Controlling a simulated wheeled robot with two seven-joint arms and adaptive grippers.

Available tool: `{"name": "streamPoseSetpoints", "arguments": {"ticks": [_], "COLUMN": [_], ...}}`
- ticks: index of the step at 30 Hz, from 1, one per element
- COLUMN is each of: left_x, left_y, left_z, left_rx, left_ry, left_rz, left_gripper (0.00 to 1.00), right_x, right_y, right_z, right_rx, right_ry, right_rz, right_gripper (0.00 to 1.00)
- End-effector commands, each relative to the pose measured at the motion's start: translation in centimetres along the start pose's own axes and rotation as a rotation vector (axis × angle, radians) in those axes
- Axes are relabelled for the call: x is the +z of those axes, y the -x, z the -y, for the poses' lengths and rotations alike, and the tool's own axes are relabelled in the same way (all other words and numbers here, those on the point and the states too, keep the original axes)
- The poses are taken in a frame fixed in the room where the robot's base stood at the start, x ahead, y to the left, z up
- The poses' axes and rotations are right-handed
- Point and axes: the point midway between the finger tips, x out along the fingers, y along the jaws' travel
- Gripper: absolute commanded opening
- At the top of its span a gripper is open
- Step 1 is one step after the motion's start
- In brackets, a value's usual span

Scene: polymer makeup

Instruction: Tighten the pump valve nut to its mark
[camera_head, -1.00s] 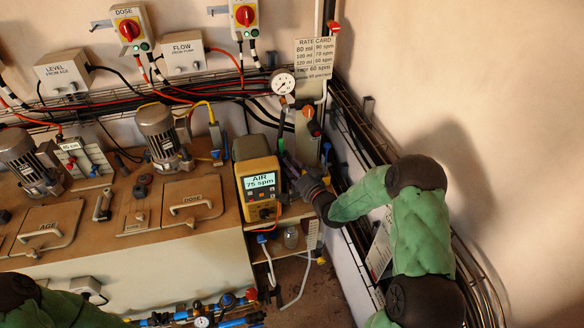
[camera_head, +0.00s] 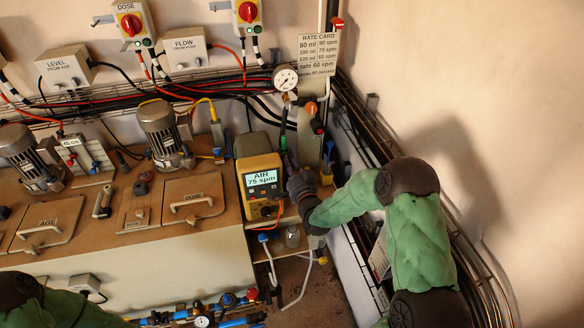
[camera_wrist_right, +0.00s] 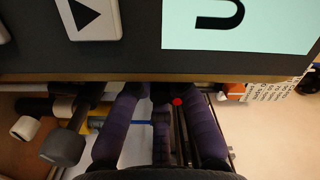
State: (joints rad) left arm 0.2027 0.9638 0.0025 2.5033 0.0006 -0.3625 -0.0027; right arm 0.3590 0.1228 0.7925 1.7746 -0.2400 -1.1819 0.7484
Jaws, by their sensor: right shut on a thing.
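The yellow dosing pump (camera_head: 257,183) stands on the brown tank top, its lit screen (camera_head: 262,179) reading "AIR 75 spm". My right gripper (camera_head: 288,162) is at the pump's right side, its dark fingers below a dark green upright line (camera_head: 283,130). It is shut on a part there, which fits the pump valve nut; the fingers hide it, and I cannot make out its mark. In the right wrist view the purple fingers (camera_wrist_right: 160,115) reach in under the pump's casing (camera_wrist_right: 140,52). My left gripper is out of view; only part of that arm shows at bottom left.
A pressure gauge (camera_head: 285,79) and a grey panel (camera_head: 309,130) with orange and red knobs stand behind the gripper. A rate card (camera_head: 318,52) hangs above. Cable trays run along the right wall. A clear bottle (camera_head: 292,237) stands below.

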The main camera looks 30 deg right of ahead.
Motion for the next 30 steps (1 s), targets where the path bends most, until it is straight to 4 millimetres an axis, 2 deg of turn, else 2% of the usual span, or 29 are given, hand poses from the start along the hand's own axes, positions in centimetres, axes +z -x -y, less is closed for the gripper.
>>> {"name": "streamPoseSetpoints", "arguments": {"ticks": [10, 11, 13, 24, 30], "left_x": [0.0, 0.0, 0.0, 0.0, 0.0], "left_y": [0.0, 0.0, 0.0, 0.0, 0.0], "left_z": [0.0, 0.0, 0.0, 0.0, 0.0], "left_rx": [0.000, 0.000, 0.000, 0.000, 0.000], "left_ry": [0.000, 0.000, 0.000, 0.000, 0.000], "left_rz": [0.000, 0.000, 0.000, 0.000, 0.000], "left_gripper": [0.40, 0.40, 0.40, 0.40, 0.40], "right_x": [0.1, 0.1, 0.1, 0.1, 0.0], "right_y": [0.1, 0.1, 0.1, 0.2, 2.3], "right_z": [0.0, 0.0, 0.0, 0.0, 0.0], "right_rx": [0.006, 0.006, 0.006, 0.006, 0.007], "right_ry": [0.001, 0.001, 0.001, 0.000, 0.000], "right_rz": [-0.005, -0.005, -0.005, -0.005, -0.006], "right_gripper": [0.00, 0.19, 0.39, 0.40, 0.40]}}
